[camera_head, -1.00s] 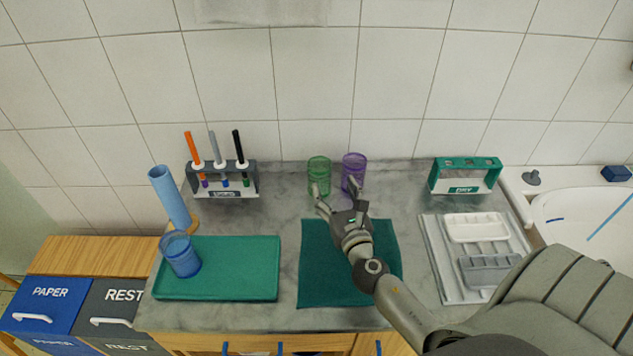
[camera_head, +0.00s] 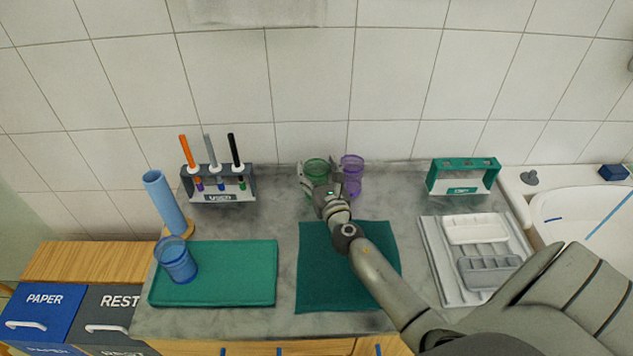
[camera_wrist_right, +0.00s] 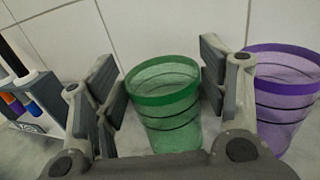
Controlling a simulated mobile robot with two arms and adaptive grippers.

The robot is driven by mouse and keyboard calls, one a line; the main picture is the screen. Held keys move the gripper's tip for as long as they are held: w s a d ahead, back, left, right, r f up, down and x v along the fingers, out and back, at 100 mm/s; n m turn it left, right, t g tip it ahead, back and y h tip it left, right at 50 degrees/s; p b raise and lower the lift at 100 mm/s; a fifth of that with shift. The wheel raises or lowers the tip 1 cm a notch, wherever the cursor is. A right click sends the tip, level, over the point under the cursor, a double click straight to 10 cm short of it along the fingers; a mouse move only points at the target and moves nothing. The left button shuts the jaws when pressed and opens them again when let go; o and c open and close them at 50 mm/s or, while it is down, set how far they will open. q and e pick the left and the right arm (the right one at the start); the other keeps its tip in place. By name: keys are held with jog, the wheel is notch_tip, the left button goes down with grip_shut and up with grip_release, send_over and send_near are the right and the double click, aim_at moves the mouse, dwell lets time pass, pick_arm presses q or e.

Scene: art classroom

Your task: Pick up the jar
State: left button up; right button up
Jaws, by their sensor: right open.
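A green see-through jar (camera_head: 316,167) stands upright at the back of the counter; it also shows in the right wrist view (camera_wrist_right: 165,100). A purple see-through jar (camera_head: 352,172) stands close to its right, also in the right wrist view (camera_wrist_right: 283,90). A blue see-through jar (camera_head: 177,260) stands on the left tray. My right gripper (camera_head: 322,180) is open, with one finger on each side of the green jar. In the right wrist view my right gripper (camera_wrist_right: 160,85) shows its right finger in the gap between the green and purple jars. My left gripper is not in view.
A marker rack (camera_head: 218,184) stands left of the jars, and a green-fronted rack (camera_head: 463,178) to the right. A teal tray (camera_head: 225,285), teal cloth (camera_head: 330,285) and grey tray (camera_head: 445,290) lie in front. The tiled wall (camera_head: 400,80) is close behind.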

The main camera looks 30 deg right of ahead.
jog(key=shift+w+d+f, duration=0.1)
jog(key=shift+w+d, duration=0.15)
jog(key=shift+w, duration=0.45)
jog(key=shift+c, duration=0.4)
jog(key=c, duration=0.8)
jog(key=shift+r, duration=0.2)
